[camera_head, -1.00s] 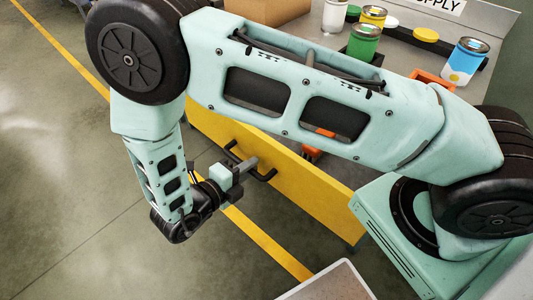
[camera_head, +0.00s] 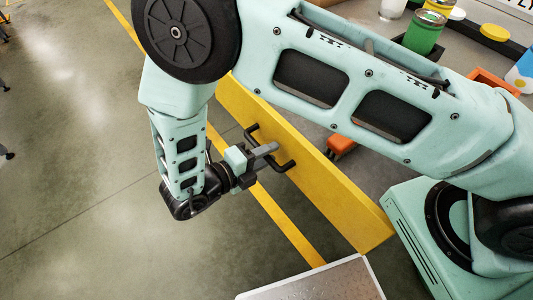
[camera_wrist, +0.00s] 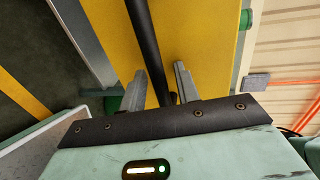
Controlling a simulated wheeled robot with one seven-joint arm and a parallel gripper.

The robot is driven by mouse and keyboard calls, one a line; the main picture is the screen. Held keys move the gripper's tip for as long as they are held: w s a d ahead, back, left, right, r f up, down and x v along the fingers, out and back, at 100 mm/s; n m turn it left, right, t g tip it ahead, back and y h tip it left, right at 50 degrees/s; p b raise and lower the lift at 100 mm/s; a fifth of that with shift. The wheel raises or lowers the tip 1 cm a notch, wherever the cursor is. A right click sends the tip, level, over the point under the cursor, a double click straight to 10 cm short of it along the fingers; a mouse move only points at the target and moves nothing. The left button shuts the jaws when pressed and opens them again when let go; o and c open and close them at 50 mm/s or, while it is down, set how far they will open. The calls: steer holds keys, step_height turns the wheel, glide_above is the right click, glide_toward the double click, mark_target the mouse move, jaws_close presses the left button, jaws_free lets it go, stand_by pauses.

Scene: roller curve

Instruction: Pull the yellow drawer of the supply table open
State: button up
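The yellow drawer front (camera_head: 325,180) runs diagonally in the head view. It stands out from the supply table, with grey interior and an orange item (camera_head: 341,146) showing behind it. A black bar handle (camera_head: 284,167) is on its outer face. My gripper (camera_head: 268,151) is at the handle, reaching from the outer side. In the wrist view the two grey fingers of my gripper (camera_wrist: 160,72) are apart, one on each side of the black handle bar (camera_wrist: 146,45). Gaps show beside the bar, and the yellow front (camera_wrist: 195,35) is beyond it.
The tabletop holds a green can (camera_head: 424,32), a yellow lid (camera_head: 495,32), an orange tray (camera_head: 492,82) and a blue-and-white can (camera_head: 522,72). A pale-edged grey surface (camera_head: 320,283) is at the bottom. Open floor (camera_head: 75,150) with a yellow line lies left.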

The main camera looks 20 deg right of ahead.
steer(key=shift+a, duration=0.1)
stand_by(0.3)
steer(key=b+v, duration=0.2)
steer(key=v, duration=1.5)
steer(key=shift+b, duration=0.3)
steer(key=shift+a, duration=0.1)
